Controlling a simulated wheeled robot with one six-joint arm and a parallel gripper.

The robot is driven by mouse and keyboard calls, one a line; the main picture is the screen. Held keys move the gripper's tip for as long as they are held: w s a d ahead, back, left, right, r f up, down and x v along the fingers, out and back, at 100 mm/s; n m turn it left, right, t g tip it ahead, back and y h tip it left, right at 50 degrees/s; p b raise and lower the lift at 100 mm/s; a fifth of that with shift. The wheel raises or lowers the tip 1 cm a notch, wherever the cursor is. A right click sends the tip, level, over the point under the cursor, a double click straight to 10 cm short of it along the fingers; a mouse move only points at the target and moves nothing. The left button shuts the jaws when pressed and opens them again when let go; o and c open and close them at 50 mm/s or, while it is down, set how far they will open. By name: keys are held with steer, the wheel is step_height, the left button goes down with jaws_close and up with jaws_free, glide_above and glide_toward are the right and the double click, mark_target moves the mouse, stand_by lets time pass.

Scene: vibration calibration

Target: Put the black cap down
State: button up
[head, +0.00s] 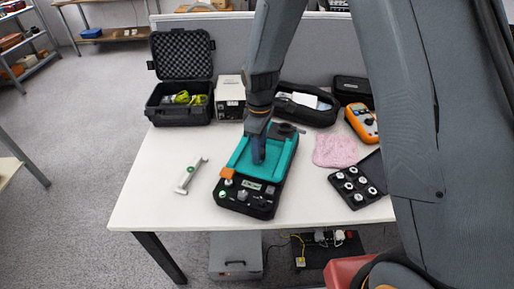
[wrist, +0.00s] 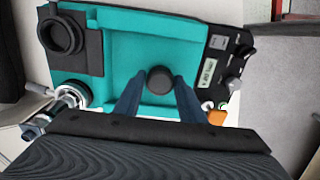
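The black cap (wrist: 160,80) is a small round dark piece. In the wrist view it sits between the tips of my gripper (wrist: 160,88), over the teal tray (wrist: 125,50) of the calibration device. The two blue fingers lie against its sides, so my gripper looks shut on it. Whether the cap touches the tray floor cannot be told. In the head view my gripper (head: 258,150) points down into the teal tray (head: 281,160), and the cap is hidden there.
The device's front panel (head: 246,196) has knobs and an orange block (head: 227,173). A black ring (wrist: 61,35) stands at the tray's corner.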

steer(key=shift+o, duration=1.3)
step_height(320, 180, up, 12)
steer(key=b, duration=0.3)
steer(key=s+d+f+m, duration=0.3)
steer(key=s+d+m, duration=1)
steer(key=s, duration=0.3)
steer(key=shift+s+d+t, duration=0.35)
steer(key=shift+d+t, duration=0.05)
steer(key=shift+d, duration=0.2)
